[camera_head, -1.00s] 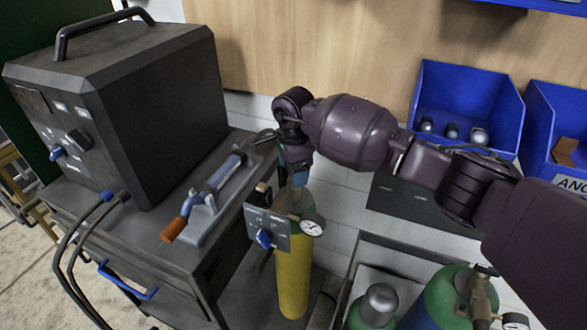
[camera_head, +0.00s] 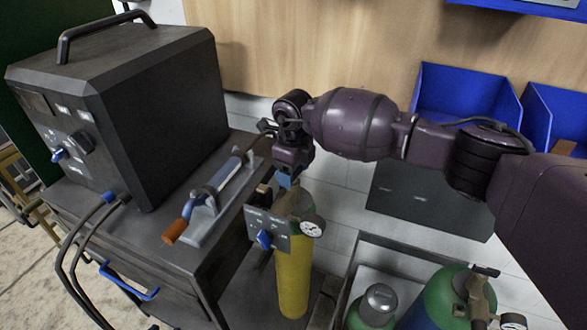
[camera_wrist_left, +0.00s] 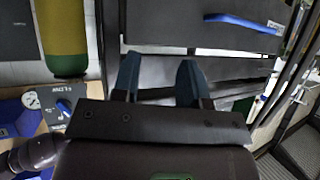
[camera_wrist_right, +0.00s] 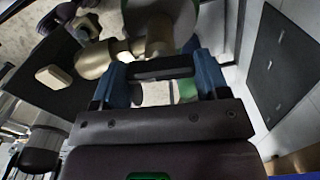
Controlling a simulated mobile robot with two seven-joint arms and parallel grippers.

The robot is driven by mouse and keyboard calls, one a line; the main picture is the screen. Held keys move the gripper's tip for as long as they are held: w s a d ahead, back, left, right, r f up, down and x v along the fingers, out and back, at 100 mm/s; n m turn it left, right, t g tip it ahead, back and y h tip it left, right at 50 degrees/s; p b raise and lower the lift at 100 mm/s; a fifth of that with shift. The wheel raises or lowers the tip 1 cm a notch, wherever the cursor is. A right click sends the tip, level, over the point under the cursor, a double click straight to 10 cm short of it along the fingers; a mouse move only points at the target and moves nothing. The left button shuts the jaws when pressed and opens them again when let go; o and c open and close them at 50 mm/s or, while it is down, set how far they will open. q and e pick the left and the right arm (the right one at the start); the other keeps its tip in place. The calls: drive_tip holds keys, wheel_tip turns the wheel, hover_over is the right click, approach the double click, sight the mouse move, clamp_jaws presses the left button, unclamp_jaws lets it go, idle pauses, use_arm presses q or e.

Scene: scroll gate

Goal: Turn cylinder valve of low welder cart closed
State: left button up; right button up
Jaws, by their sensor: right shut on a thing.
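The low welder cart (camera_head: 232,262) carries a yellow gas cylinder (camera_head: 293,275) with a gauge (camera_head: 311,226) and a knob panel (camera_head: 267,230) at its top. My right gripper (camera_head: 286,180) is over the cylinder's top. In the right wrist view its two blue fingers (camera_wrist_right: 160,78) are shut on a dark bar-like piece of the cylinder valve (camera_wrist_right: 160,67); brass fittings show beside it. The valve is mostly hidden in the head view. My left gripper (camera_wrist_left: 158,75) is open and empty in front of the cart; the cylinder (camera_wrist_left: 63,38) also shows in the left wrist view.
A dark welder box (camera_head: 150,110) and a torch-like tool with an orange end (camera_head: 205,195) are on the cart top. Green cylinders (camera_head: 445,300) stand at the lower right. Blue bins (camera_head: 460,92) are against the wall behind my right arm.

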drive_tip(key=m+p, duration=0.1)
drive_tip(key=m, duration=0.3)
drive_tip(key=shift+m, duration=0.3)
drive_tip(key=m+p, duration=0.1)
drive_tip(key=m, duration=0.3)
drive_tip(key=shift+m, duration=0.3)
drive_tip(key=m+p, duration=0.1)
drive_tip(key=m, duration=0.3)
drive_tip(key=shift+m+p, duration=0.3)
drive_tip(key=shift+m, duration=1.3)
drive_tip(key=o, duration=0.9)
drive_tip(key=shift+o, duration=0.2)
drive_tip(key=shift+r, duration=0.1)
